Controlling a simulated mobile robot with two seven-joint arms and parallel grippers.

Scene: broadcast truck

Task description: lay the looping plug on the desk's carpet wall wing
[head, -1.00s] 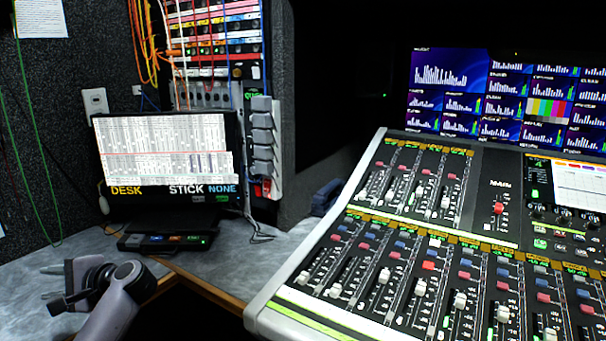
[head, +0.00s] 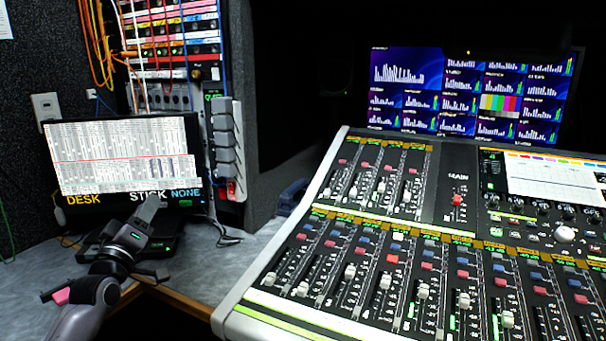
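My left gripper (head: 106,280) is at the lower left, over the front of the grey desk wing (head: 28,272) beside the dark carpet wall (head: 22,165). Dark prongs stick out to both sides of it. A small pink-red piece (head: 62,296) shows by the left prong; I cannot tell whether it is the looping plug or whether it is held. My arm hides part of the desk behind it. I cannot make out the gripper's opening. My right gripper is not in view.
A screen (head: 125,160) stands at the back of the wing, with a dark box (head: 165,246) before it. A patch bay with hanging cables (head: 172,45) is above. The mixing console (head: 400,255) fills the right. Bare desk lies left of my arm.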

